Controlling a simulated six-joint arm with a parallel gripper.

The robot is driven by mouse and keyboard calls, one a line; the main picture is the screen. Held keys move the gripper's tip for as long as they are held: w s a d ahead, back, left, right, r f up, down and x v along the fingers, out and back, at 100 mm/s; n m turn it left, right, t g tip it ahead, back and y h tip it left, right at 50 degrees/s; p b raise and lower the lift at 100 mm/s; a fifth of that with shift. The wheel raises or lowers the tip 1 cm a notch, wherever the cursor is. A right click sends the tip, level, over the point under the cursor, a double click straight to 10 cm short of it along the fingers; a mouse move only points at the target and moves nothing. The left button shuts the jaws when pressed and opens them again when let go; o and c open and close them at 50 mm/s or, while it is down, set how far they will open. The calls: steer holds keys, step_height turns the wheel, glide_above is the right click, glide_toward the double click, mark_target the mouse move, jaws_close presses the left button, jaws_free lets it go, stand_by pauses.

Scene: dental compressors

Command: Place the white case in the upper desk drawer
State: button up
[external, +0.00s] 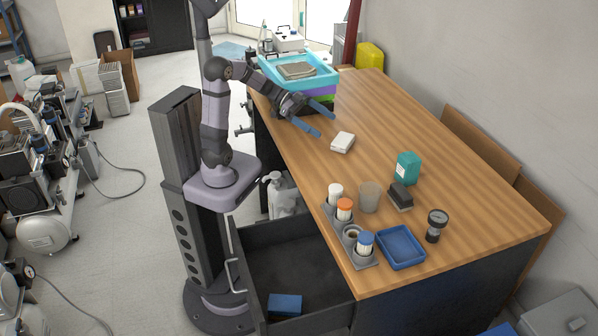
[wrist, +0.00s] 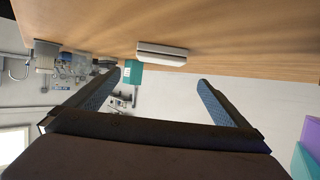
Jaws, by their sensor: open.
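The white case (external: 343,142) lies flat on the wooden desk near its left edge. In the wrist view the white case (wrist: 162,53) shows beyond the fingertips, toward the top. My gripper (external: 319,118) is open and empty, above the desk and behind the case, apart from it. In the wrist view both blue-padded fingers (wrist: 158,82) are spread wide with nothing between them. The upper desk drawer (external: 290,258) is pulled out at the desk's front left, with a blue box (external: 285,304) lying inside near its front.
Stacked trays, cyan on top (external: 322,77), stand close behind my gripper. A grey holder (external: 332,215) with several bottles, a clear cup (external: 369,196), a teal bottle (external: 407,168), a blue tray (external: 400,262) and a gauge (external: 435,226) occupy the near desk. The middle right of the desk is clear.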

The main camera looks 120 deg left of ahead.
mark_target(343, 139)
steer(key=shift+w+r+p, duration=0.15)
steer(key=shift+w+p, duration=0.2)
steer(key=shift+w+a+g+p, duration=0.1)
steer(key=shift+w+g+p, duration=0.4)
steer(key=shift+w+p, duration=0.5)
steer(key=shift+w+f, duration=0.35)
steer(key=shift+w+a+f, duration=0.1)
steer(key=shift+f, duration=0.1)
steer(key=shift+s+d+f+p+x, duration=0.15)
steer(key=shift+p+x, duration=0.1)
steer(key=shift+x, duration=0.9)
steer(key=shift+f+p+x, duration=0.1)
steer(key=shift+p+x, duration=0.1)
steer(key=shift+x, duration=1)
steer(key=shift+s+d+f+p+x, duration=0.15)
steer(key=shift+p+x, duration=0.1)
steer(key=shift+x, duration=0.9)
steer(key=shift+w, duration=0.1)
steer(key=c, duration=1.3)
steer(key=shift+o, duration=0.2)
